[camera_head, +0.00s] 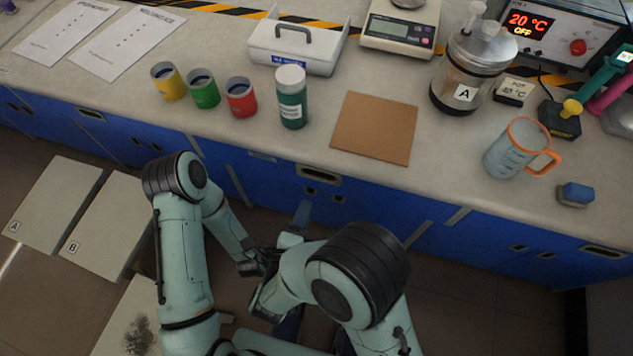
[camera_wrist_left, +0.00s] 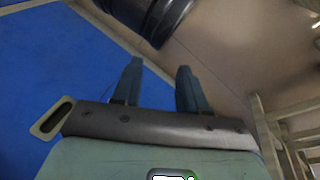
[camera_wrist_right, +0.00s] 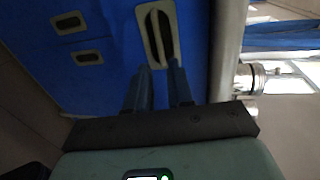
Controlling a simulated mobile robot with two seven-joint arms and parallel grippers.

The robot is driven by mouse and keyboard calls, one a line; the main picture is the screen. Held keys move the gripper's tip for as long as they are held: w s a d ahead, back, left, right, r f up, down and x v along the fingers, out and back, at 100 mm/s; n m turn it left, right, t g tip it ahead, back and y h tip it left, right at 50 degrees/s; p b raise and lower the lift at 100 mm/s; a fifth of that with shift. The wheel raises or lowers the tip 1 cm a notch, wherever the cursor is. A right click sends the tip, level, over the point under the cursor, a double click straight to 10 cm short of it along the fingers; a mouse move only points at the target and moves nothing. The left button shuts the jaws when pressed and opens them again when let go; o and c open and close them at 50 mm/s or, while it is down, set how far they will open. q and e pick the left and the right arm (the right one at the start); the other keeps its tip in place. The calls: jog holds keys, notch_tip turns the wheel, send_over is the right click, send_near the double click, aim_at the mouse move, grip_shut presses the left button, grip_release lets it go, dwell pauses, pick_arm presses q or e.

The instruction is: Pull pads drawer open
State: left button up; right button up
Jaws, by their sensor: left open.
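The blue drawer fronts under the counter look flush and closed in the head view. One front, below the cork mat, has a recessed handle (camera_head: 320,173) and a small label (camera_head: 262,155) too small to read, so I cannot tell which drawer is the pads one. My right gripper (camera_head: 303,210) points at this front from just below the handle. In the right wrist view its fingers (camera_wrist_right: 160,68) are apart and empty, with their tips close to a recessed handle (camera_wrist_right: 159,35). My left gripper (camera_wrist_left: 157,72) is open and empty, low beside the blue cabinet.
On the counter stand a green-labelled bottle (camera_head: 292,98), several coloured cups, a cork mat (camera_head: 374,127), a glass jar (camera_head: 468,72) and an orange-handled mug (camera_head: 517,150). Lettered panels A (camera_head: 52,205) and B (camera_head: 105,225) lie at lower left. My two forearms are close together.

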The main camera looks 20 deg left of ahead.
aim_at(318, 179)
pick_arm(q)
jog(key=shift+w+a+f+t+b, duration=0.15)
jog(key=shift+w+a+f+b, duration=0.2)
jog(key=shift+w, duration=0.2)
jog(key=shift+w+a+f+t+b, duration=0.2)
jog(key=shift+w+f+b, duration=0.15)
jog(key=shift+w, duration=0.2)
pick_arm(e)
jog(key=x, duration=0.9)
jog(key=shift+w, duration=0.4)
grip_shut()
